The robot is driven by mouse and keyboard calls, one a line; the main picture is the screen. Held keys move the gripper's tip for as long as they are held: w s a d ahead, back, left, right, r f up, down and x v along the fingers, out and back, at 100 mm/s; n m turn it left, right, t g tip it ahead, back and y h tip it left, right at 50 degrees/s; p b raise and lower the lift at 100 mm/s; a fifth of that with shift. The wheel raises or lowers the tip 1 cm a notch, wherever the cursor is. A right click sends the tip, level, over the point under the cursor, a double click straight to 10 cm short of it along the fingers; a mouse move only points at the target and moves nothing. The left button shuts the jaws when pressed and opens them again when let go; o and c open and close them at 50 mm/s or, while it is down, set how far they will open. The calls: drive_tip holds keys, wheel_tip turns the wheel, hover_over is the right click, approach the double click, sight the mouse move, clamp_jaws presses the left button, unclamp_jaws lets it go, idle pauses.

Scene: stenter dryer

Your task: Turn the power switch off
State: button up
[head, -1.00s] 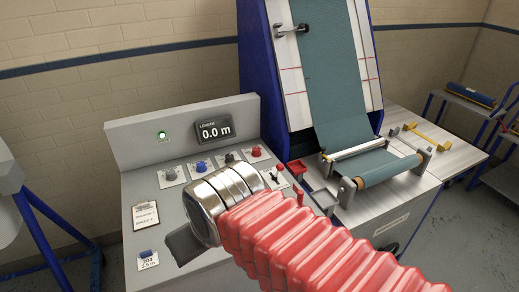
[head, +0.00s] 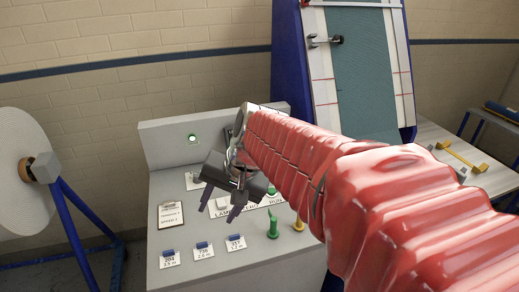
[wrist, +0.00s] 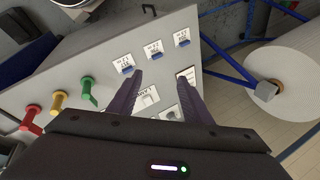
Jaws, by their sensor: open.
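The grey control console (head: 172,217) stands in front of me with a lit green lamp (head: 192,138) on its back panel. My gripper (head: 218,213) is over the console, open and empty, its dark fingers pointing down at the panel. In the wrist view my gripper (wrist: 160,78) spans a strip of bare panel, and a small white plate (wrist: 148,98) with part of a label shows between the fingers. No readable label marks the power switch, so I cannot tell which control it is. My arm hides part of the console and its length display.
Green and yellow levers (head: 273,225) stand right of the gripper; a red lever (wrist: 33,118) shows in the wrist view. Several blue-topped cards (head: 203,251) line the front edge. A clipboard (head: 170,215) lies left. A white roll (head: 30,165) on a blue stand is farther left.

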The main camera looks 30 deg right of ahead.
drive_tip(key=w+d+f+m+t+y, duration=0.2)
drive_tip(key=w+d+m, duration=0.4)
drive_tip(key=d, duration=0.4)
drive_tip(key=w+d+f+m+t+y, duration=0.1)
drive_tip(key=w+d+f+m, duration=0.1)
drive_tip(key=w+d+m, duration=0.65)
drive_tip(key=s+d+f+m+t, duration=0.1)
drive_tip(key=d+f+m+t, duration=0.1)
drive_tip(key=d, duration=0.6)
drive_tip(key=s+d+f+m+t, duration=0.1)
drive_tip(key=d+f+m+t, duration=0.1)
drive_tip(key=d, duration=0.7)
drive_tip(key=d+f+m+t+h, duration=0.1)
drive_tip(key=d+f+m, duration=0.3)
drive_tip(key=d, duration=0.5)
drive_tip(key=shift+s+d+f+m+t, duration=0.1)
drive_tip(key=shift+s+d+m+t, duration=0.15)
drive_tip(key=shift+s+m+t, duration=0.15)
drive_tip(key=shift+w+a, duration=0.1)
drive_tip(key=x, duration=1.3)
drive_tip(key=shift+w+f, duration=0.2)
drive_tip(key=shift+w, duration=0.05)
drive_tip(key=shift+c, duration=0.3)
